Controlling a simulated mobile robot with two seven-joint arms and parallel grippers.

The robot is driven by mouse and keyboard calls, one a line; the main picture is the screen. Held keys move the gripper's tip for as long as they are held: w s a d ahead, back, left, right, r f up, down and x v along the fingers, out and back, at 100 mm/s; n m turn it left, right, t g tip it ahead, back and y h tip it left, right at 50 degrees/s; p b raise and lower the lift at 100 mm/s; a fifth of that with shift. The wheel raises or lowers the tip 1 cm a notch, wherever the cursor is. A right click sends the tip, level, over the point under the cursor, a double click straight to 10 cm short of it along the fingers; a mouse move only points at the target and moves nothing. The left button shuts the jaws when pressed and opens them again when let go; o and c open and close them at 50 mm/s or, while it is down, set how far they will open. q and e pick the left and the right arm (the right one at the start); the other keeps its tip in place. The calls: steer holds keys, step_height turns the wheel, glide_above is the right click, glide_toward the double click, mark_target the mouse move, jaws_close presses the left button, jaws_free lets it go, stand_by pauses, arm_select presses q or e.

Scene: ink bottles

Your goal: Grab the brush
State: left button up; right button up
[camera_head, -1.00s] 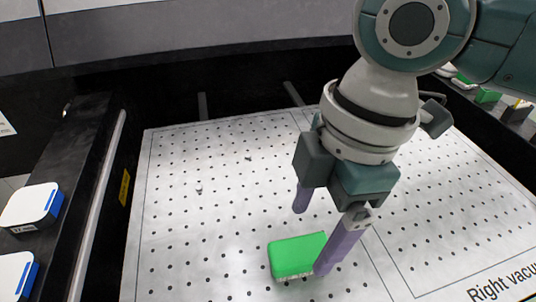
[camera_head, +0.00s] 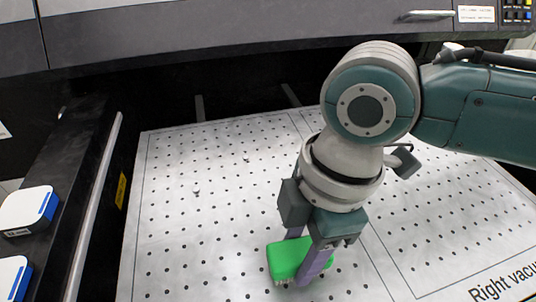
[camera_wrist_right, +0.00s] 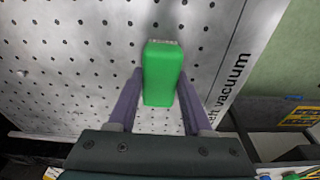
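A green block-shaped thing, which I take to be the brush (camera_head: 284,259), lies on the perforated metal plate (camera_head: 215,225). It also shows in the right wrist view (camera_wrist_right: 163,78), long side pointing away from the gripper, with a pale, speckled strip at its far end. My right gripper (camera_head: 300,260) points down over it, with one purple finger on each side. In the right wrist view the fingers (camera_wrist_right: 160,82) are spread, the green block between them; whether they touch it is hard to tell. The far fingertip is hidden in the head view. My left gripper is out of view.
Two white-and-blue boxes (camera_head: 27,211) sit on a dark ledge at the left, beyond a metal rail (camera_head: 94,205). A dark machine front (camera_head: 250,30) borders the back. The plate around the block is mostly clear.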

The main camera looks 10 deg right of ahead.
jaws_close()
